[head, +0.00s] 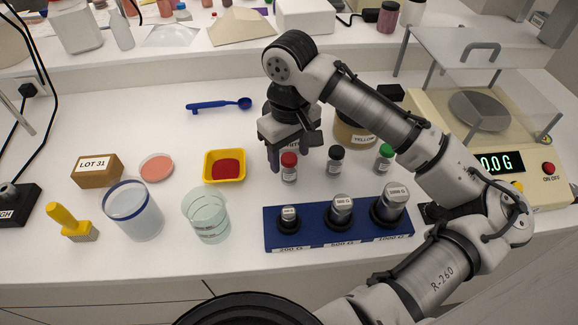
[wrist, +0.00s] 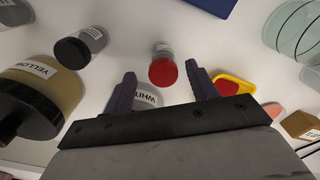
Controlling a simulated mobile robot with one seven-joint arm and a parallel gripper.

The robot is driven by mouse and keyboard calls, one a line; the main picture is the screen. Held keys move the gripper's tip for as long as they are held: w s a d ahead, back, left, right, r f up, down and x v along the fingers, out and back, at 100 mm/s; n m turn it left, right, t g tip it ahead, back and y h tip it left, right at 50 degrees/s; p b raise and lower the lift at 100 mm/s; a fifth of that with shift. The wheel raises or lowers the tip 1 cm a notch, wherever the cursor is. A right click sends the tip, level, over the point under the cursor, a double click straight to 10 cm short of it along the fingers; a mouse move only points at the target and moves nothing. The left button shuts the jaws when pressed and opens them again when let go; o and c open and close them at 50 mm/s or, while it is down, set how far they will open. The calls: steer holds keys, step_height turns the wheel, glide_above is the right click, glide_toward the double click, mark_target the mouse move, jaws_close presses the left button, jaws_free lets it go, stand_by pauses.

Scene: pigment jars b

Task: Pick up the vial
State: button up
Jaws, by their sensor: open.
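A small clear vial with a red cap (head: 289,171) stands upright on the white bench. Two similar vials stand to its right, one with a black cap (head: 335,160) and one with a green cap (head: 384,158). My gripper (head: 291,158) is open and points down at the red-capped vial. In the wrist view the red cap (wrist: 163,72) shows between the lines of my two fingertips (wrist: 160,70), with a gap on each side; I cannot tell how high the tips are over it. The black-capped vial (wrist: 80,47) is off to the left there.
A blue weight block (head: 340,243) stands in front of the vials. A yellow tray of red powder (head: 225,179) is left, and a jar labelled YELLOW (head: 354,135) is behind. A white-labelled jar (wrist: 146,97) is partly hidden by my gripper. A balance (head: 520,195) stands right.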

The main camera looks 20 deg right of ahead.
mark_target(290, 170)
steer(key=f, duration=0.1)
steer(key=f+p, duration=0.1)
steer(key=f, duration=0.3)
steer(key=shift+s+a, duration=0.15)
steer(key=shift+s, duration=0.15)
steer(key=shift+c, duration=0.5)
steer(key=c, duration=1)
